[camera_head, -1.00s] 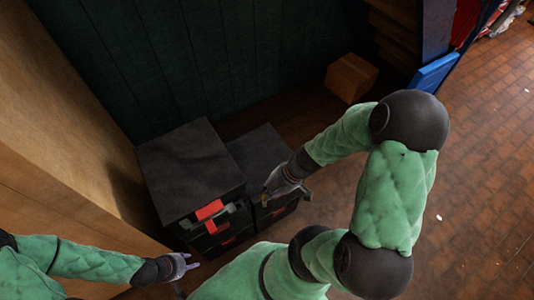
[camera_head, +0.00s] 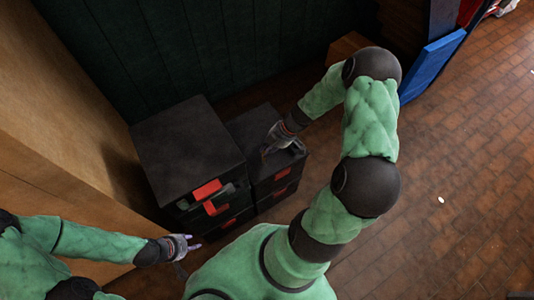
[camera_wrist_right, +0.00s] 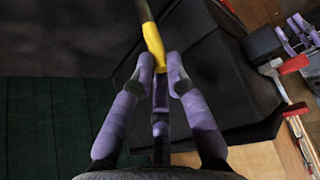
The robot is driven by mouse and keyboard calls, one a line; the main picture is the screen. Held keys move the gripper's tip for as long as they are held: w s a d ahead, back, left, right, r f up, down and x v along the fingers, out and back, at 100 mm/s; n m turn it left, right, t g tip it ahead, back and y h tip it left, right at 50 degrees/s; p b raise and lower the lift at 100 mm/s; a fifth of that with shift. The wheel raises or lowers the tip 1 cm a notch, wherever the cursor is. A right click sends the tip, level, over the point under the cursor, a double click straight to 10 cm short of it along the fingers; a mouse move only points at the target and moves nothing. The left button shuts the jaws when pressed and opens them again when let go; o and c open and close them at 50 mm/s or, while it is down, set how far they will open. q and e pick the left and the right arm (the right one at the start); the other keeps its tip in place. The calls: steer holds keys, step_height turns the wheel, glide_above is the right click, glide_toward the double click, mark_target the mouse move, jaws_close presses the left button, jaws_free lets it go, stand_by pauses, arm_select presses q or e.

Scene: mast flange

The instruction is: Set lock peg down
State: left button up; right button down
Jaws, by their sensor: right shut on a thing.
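The lock peg (camera_wrist_right: 154,45) shows in the right wrist view as a yellow piece with a dark rod running up out of the frame. My right gripper (camera_wrist_right: 160,66) is shut on its yellow part. In the head view my right gripper (camera_head: 270,147) is over the top of the lower black drawer unit (camera_head: 251,126). Whether the peg touches that top is unclear, and the peg is mostly hidden there. My left gripper (camera_head: 190,244) is empty with fingers apart, in front of the taller black unit; it also shows in the right wrist view (camera_wrist_right: 297,36).
The taller black drawer unit (camera_head: 185,145) with red handles stands left of the lower one. A wooden panel (camera_head: 75,130) is at the left and a dark green wall (camera_head: 215,45) behind. A blue panel (camera_head: 432,65) stands at the right; brick floor there is free.

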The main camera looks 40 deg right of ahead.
steer(key=shift+w+d+f+b, duration=0.15)
steer(key=shift+f+b, duration=0.1)
steer(key=shift+f, duration=0.45)
steer(key=shift+w+d+f+b, duration=0.15)
steer(key=shift+f+b, duration=0.1)
steer(key=shift+f, duration=0.45)
steer(key=shift+w+f+b, duration=0.15)
steer(key=shift+f+b, duration=0.1)
steer(key=shift+f, duration=0.45)
steer(key=shift+f, duration=0.1)
steer(key=shift+f, duration=0.1)
steer(key=c, duration=1.2)
jaws_free()
steer(key=p+v, duration=0.4)
steer(key=v, duration=0.8)
steer(key=shift+r, duration=0.2)
